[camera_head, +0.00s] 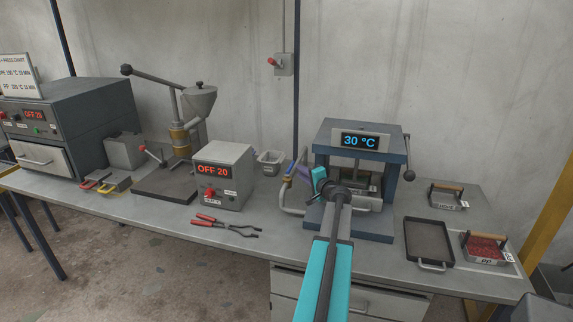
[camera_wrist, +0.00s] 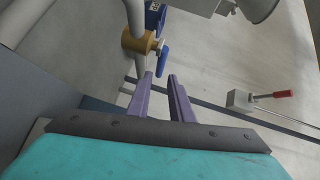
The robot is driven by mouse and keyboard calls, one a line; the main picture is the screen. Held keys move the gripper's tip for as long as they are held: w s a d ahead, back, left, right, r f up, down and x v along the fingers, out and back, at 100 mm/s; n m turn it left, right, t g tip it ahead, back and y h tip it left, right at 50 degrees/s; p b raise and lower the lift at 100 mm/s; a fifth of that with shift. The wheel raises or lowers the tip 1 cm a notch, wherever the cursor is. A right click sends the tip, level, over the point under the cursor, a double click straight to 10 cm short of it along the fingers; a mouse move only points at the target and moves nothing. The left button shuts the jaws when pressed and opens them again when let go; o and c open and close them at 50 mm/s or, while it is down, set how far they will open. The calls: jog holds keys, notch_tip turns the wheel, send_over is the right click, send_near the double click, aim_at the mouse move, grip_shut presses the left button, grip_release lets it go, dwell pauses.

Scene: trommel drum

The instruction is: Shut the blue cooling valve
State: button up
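The cooling valve has a brass body (camera_wrist: 139,42) on a pale pipe, with a blue lever handle (camera_wrist: 163,59), at the top middle of the wrist view. In the head view the pipe (camera_head: 287,196) stands at the press's left side, and the valve there is small and partly hidden. My gripper (camera_wrist: 160,77) is open and empty, its two purple fingers pointing at the valve. The handle's free end lies just beyond the fingertips in the picture; I cannot tell whether they touch. In the head view my gripper (camera_head: 303,172) is left of the press.
The blue-grey press (camera_head: 317,157) reads 30 °C and stands close right of my gripper. A grey controller box (camera_head: 237,158) reading OFF 20 and red-handled pliers (camera_head: 222,225) lie left. A dark tray (camera_head: 428,236) is right. A red-levered wall switch (camera_head: 283,64) is behind.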

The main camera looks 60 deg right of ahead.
jog(key=p+x, duration=0.4)
jog(key=x, duration=0.8)
jog(key=shift+w+d, duration=0.2)
jog(key=shift+w, duration=0.1)
jog(key=shift+c, duration=0.3)
grip_shut()
